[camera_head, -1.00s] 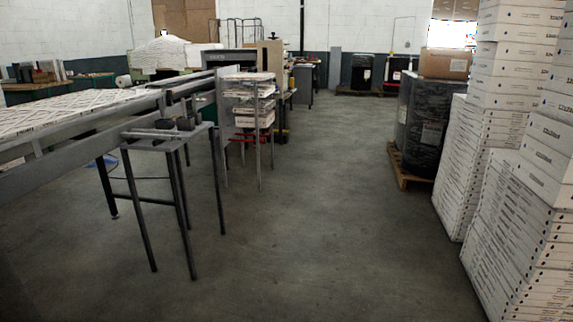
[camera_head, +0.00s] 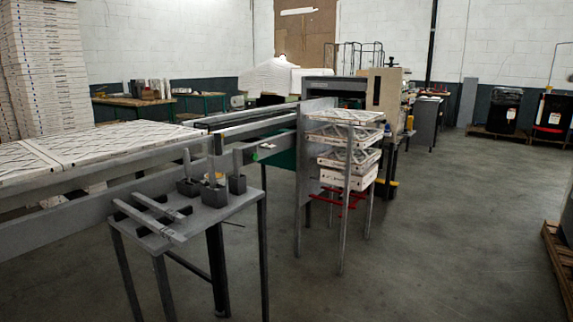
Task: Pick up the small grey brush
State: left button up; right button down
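A small grey metal table (camera_head: 205,226) stands at the left front. On it are several small dark holders, including a left one (camera_head: 188,188), a front one (camera_head: 214,196) and a right one (camera_head: 237,184). A pale upright piece (camera_head: 187,162) sticks out of the left holder, and a grey upright piece (camera_head: 237,160) out of the right one. I cannot tell which of these, if any, is the small grey brush. Grey bars (camera_head: 148,221) lie at the table's left end. Neither of my grippers is in view.
A long grey conveyor frame (camera_head: 60,200) with white boxed filters (camera_head: 110,143) runs behind the table. A rack (camera_head: 345,150) of filters stands right of it. Pallets stand at the far right (camera_head: 556,250). The concrete floor (camera_head: 450,230) right of the rack is clear.

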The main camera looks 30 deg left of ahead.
aim_at(235, 152)
jog(key=i, duration=1.45)
jog(key=u, duration=1.15)
jog(key=i, duration=1)
